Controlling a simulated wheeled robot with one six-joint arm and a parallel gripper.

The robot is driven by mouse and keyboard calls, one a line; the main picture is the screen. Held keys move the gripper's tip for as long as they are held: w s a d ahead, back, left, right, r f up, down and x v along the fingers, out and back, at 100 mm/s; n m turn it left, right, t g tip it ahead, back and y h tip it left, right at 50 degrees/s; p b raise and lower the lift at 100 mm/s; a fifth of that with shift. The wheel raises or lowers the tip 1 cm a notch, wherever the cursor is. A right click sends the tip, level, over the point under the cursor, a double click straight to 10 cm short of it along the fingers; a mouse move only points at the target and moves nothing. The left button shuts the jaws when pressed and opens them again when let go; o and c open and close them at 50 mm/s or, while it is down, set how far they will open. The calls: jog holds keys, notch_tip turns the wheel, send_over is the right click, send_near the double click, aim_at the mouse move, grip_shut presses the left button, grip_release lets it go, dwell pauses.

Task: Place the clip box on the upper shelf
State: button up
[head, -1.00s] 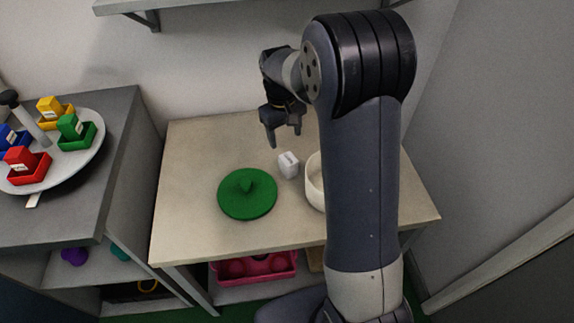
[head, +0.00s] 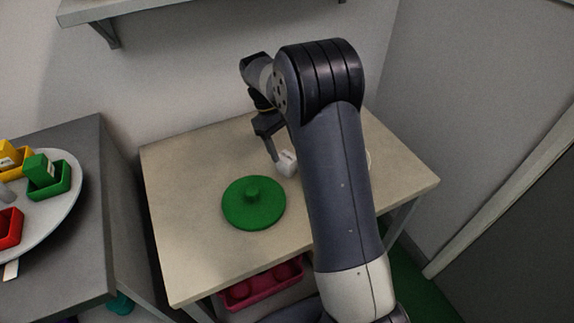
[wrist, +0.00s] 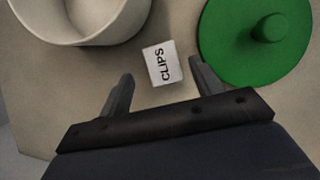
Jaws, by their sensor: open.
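The clip box (head: 287,163) is a small white block on the beige table, just right of the green lid. In the wrist view the clip box (wrist: 160,64) shows the word CLIPS and lies just beyond my fingertips, roughly between their lines. My gripper (wrist: 160,72) is open and empty. In the head view my gripper (head: 275,150) is low beside the box, and my arm partly hides it.
A green round lid (head: 253,212) lies left of the box. A white bowl (wrist: 75,38) stands close on its other side, mostly behind my arm in the head view. A grey cabinet (head: 75,250) at left bears a round plate with coloured blocks. A pink tray (head: 262,285) is below the table.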

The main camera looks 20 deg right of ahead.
aim_at(286, 156)
jog(key=x, duration=0.5)
jog(key=shift+s+a+f+b, duration=0.1)
jog(key=shift+s+f+b, duration=0.2)
jog(key=shift+f, duration=0.1)
jog(key=c, duration=1.2)
notch_tip(286, 156, up, 10)
jog(key=shift+f+p, duration=0.1)
jog(key=shift+p, duration=0.45)
